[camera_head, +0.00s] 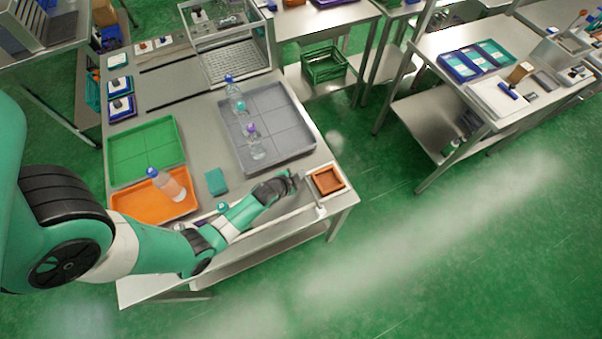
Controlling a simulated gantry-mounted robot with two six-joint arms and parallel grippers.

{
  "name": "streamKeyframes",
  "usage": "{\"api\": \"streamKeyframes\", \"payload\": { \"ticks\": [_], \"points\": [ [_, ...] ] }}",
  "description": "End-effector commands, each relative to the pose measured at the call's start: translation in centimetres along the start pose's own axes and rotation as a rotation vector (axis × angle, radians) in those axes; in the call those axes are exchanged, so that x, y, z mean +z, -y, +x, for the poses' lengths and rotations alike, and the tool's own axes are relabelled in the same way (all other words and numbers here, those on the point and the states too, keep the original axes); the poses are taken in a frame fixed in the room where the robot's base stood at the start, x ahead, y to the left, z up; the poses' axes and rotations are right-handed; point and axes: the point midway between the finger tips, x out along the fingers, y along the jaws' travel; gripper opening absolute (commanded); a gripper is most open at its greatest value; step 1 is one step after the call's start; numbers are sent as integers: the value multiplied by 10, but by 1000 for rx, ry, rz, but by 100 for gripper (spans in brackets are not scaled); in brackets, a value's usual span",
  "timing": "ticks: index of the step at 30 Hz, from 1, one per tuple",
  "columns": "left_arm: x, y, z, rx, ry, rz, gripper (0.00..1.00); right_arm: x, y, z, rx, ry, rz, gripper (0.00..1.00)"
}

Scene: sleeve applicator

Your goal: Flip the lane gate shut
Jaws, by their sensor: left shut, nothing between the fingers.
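My left arm reaches in from the left over the metal table (300,154). Its gripper (292,181) is at the table's right front part, just left of a small orange-brown square tray (327,180). The fingers look closed, and nothing shows between them. A thin pale bar (275,222) runs along the table's front edge, ending at a small upright post (320,208) below the small tray. I cannot tell for certain which part is the lane gate; my arm hides part of this area. My right gripper is out of view.
A grey tray (300,133) holds two clear bottles (236,97) (255,146). A green tray (150,140) and an orange tray (130,204) with a bottle (167,184) stand left. A teal block (215,181) lies between. A clear-walled box (225,45) stands behind.

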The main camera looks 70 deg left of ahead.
Motion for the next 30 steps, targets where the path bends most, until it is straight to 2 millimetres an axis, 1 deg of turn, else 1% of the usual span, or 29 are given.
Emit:
{"api": "streamKeyframes", "payload": {
  "ticks": [1, 4, 8, 11, 13, 18, 21, 25, 30],
  "points": [
    [3, -1, 0, 3, 6, 0, 0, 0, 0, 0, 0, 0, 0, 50],
    [-1, 0, -3, 3, 6, 0, 0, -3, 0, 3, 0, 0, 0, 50],
    [-15, 7, -18, 1, 5, 0, 0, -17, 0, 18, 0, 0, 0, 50],
    [-31, 14, -37, 0, 4, -1, 0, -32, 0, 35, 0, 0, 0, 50],
    [-25, 12, -54, 0, 6, -3, 0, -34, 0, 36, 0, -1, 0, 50],
    [-24, 14, -96, -1, 5, -4, 0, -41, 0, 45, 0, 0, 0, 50],
    [-24, 15, -114, -2, 4, -3, 0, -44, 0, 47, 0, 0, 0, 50],
    [-24, 16, -126, -2, 3, -3, 0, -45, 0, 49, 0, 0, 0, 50],
    [-24, 16, -128, -2, 3, -4, 0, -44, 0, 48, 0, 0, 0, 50]
  ]
}}
